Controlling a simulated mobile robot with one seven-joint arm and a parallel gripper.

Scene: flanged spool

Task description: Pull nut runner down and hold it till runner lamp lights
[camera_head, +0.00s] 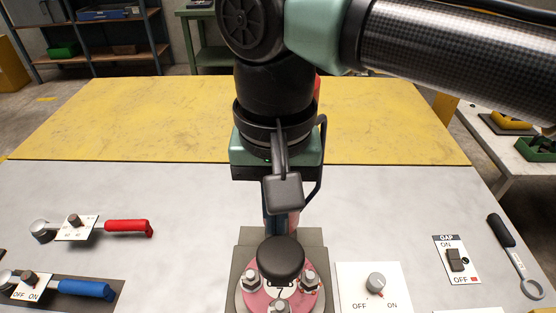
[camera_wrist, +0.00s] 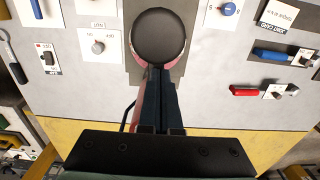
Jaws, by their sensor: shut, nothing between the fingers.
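A pink round flange (camera_head: 254,299) with several bolts or nuts and a "7" label stands on a grey base plate (camera_head: 312,238) at the bottom middle of the head view. A round black knob (camera_head: 281,258) sits above its centre; the wrist view shows it from above as a black disc (camera_wrist: 160,37). I cannot tell for sure whether this knob belongs to the nut runner. My gripper (camera_head: 281,226) is shut and empty, pointing down just behind the knob. In the wrist view its fingertips (camera_wrist: 158,78) end close to the disc; contact is unclear. I cannot make out a runner lamp.
An OFF/ON dial (camera_head: 376,281), a GAP switch (camera_head: 455,260) and a ring-ended tool (camera_head: 515,255) lie to the right. Red (camera_head: 128,227) and blue (camera_head: 87,289) handled levers lie to the left. The yellow back strip (camera_head: 120,120) of the table is clear.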

